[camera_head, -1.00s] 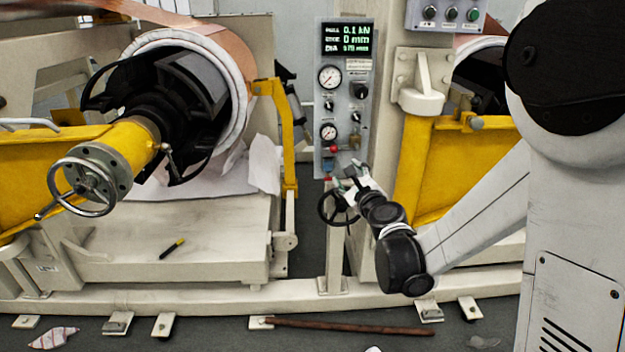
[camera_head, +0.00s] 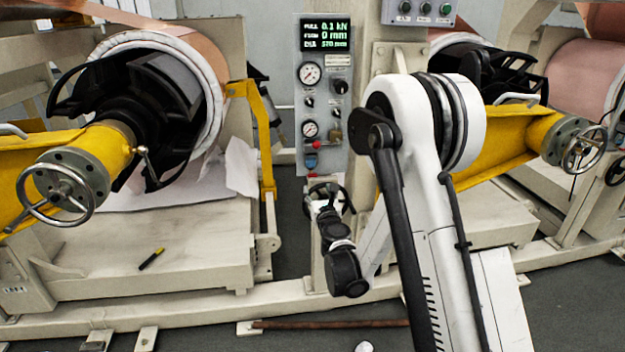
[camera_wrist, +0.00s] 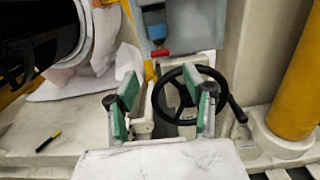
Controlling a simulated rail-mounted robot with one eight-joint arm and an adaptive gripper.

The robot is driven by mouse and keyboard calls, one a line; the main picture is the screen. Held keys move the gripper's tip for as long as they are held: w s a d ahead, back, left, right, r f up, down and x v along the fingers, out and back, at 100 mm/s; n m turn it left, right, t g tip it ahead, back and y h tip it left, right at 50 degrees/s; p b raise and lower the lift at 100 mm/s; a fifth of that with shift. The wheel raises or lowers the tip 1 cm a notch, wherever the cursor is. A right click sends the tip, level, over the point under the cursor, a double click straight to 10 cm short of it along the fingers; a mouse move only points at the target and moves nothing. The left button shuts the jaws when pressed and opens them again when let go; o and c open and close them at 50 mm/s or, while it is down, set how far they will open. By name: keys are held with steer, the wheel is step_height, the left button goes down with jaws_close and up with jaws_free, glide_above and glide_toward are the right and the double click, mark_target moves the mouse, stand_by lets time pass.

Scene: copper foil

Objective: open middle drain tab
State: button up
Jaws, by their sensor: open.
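A small red tab (camera_head: 311,161) sits under a blue-bodied fitting (camera_head: 312,146) at the bottom of the grey control panel (camera_head: 338,80). In the wrist view the red tab (camera_wrist: 160,52) lies beyond and above my fingertips, with the blue fitting (camera_wrist: 154,24) over it. I take this for the drain tab; I see no other tab like it. My gripper (camera_wrist: 163,100) is open and empty, its green-padded fingers apart. In the head view my gripper (camera_head: 322,194) is below the panel, apart from the tab and partly hidden by its own links.
A black handwheel (camera_wrist: 167,113) shows behind and between my fingers, close to the right one. A yellow arm (camera_head: 262,130) stands left of the panel, a beige post (camera_wrist: 245,60) right. A copper roll (camera_head: 215,58) is at left. A pen (camera_head: 151,259) lies on the base.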

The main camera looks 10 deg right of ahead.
mark_target(313, 176)
steer(key=w+b, duration=0.1)
steer(key=w, duration=0.8)
steer(key=shift+d, duration=0.15)
steer(key=c, duration=1.1)
steer(key=shift+c, duration=0.2)
